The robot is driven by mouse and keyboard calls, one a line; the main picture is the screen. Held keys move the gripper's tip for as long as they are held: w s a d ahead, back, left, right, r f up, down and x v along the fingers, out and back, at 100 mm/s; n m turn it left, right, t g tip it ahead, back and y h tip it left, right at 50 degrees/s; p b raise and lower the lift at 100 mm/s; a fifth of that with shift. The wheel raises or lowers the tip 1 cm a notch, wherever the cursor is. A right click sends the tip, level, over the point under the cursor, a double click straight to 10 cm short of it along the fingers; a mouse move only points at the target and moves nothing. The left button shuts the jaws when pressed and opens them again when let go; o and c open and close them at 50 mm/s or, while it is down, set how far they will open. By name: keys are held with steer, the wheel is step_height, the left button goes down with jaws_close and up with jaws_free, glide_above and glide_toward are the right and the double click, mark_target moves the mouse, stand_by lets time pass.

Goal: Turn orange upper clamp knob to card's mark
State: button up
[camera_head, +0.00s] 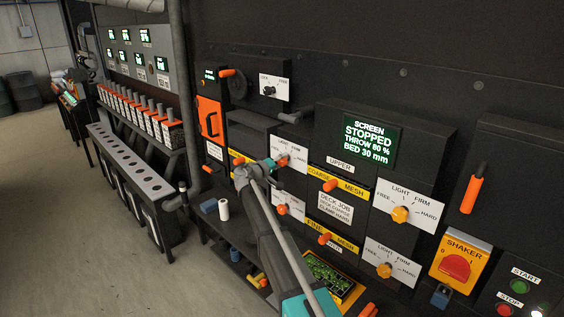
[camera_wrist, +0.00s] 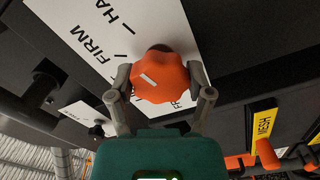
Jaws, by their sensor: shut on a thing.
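My gripper (camera_head: 272,164) is at the left upper dial plate (camera_head: 293,151) in the head view. In the wrist view its two fingers (camera_wrist: 162,90) are shut around an orange lobed knob (camera_wrist: 172,78), one on each side. The knob's white line points left and slightly up, roughly towards FIRM on the dial plate (camera_wrist: 78,22); the exact alignment is unclear. Part of the lettering is hidden by the gripper and knob. The job card (camera_head: 335,207) in the head view reads deck coarse, clamp hard.
Right of my arm are yellow-orange knobs, upper (camera_head: 400,214) and lower (camera_head: 384,270), on similar dials. The screen (camera_head: 370,142) reads stopped. An orange handle (camera_head: 471,194) and shaker switch (camera_head: 457,267) stand further right. A green-filled tray (camera_head: 345,302) lies below. Open floor is at left.

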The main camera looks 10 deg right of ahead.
steer(key=shift+w, duration=0.1)
steer(key=o, duration=1.1)
steer(key=shift+o, duration=0.2)
steer(key=shift+a, duration=0.1)
steer(key=v, duration=1.2)
